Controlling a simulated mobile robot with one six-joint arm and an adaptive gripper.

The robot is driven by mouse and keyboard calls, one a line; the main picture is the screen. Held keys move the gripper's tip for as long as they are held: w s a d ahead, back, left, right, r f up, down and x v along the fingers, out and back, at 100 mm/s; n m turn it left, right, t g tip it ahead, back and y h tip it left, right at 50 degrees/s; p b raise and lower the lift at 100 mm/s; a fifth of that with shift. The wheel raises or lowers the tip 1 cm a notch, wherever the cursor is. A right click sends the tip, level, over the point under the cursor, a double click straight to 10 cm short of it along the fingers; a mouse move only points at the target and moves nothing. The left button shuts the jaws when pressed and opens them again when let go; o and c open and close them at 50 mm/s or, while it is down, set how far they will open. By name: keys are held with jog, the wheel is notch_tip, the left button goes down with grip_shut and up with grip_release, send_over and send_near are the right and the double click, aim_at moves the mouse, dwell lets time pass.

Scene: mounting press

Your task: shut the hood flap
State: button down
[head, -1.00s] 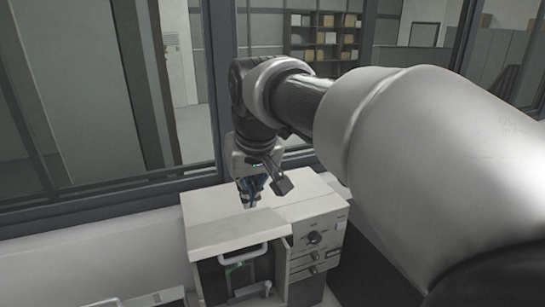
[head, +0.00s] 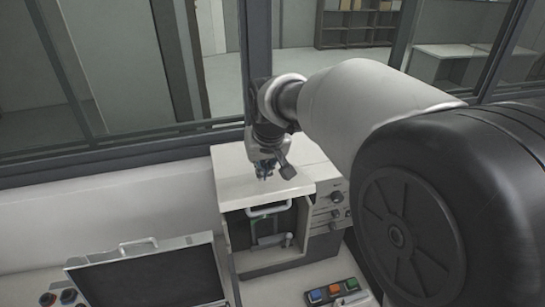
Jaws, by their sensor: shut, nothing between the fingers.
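The mounting press is a pale box (head: 238,182) with a flat top and an open, dark front bay. A pale U-shaped handle (head: 268,210) shows at the upper part of the bay, with metal parts below it. A dark panel in a silver frame (head: 150,275), with a handle (head: 138,243) at its far edge, shows left of the press, cut by the bottom edge. I cannot tell for certain which of these parts is the hood flap. My gripper (head: 264,176) points down over the press top, shut and empty; contact with the top cannot be told.
Knobs (head: 336,197) sit on the press's right front. A small box with coloured buttons (head: 334,291) lies in front of it at the right. More round knobs (head: 68,297) show at lower left. A window frame (head: 120,152) runs behind. My arm covers the right side.

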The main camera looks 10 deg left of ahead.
aim_at(267, 196)
jog(key=shift+s+d+f, duration=0.2)
jog(key=shift+s+f, duration=0.2)
jog(key=shift+f, duration=0.35)
jog(key=f+b, duration=0.1)
jog(key=b, duration=0.2)
jog(key=shift+s+f, duration=0.15)
jog(key=shift+f, duration=0.05)
jog(key=f+t+b, duration=0.1)
jog(key=b, duration=0.3)
jog(key=s+f+t+y+b, duration=0.1)
jog(key=b, duration=0.3)
jog(key=shift+s+d+f, duration=0.1)
jog(key=shift+d+f, duration=0.05)
jog(key=shift+d, duration=0.2)
jog(key=b, duration=0.1)
jog(key=f+b, duration=0.1)
jog(key=b, duration=0.1)
jog(key=shift+s+d+f+t, duration=0.15)
jog(key=shift+s+f+t, duration=0.1)
jog(key=shift+s+t, duration=0.1)
jog(key=shift+r, duration=0.1)
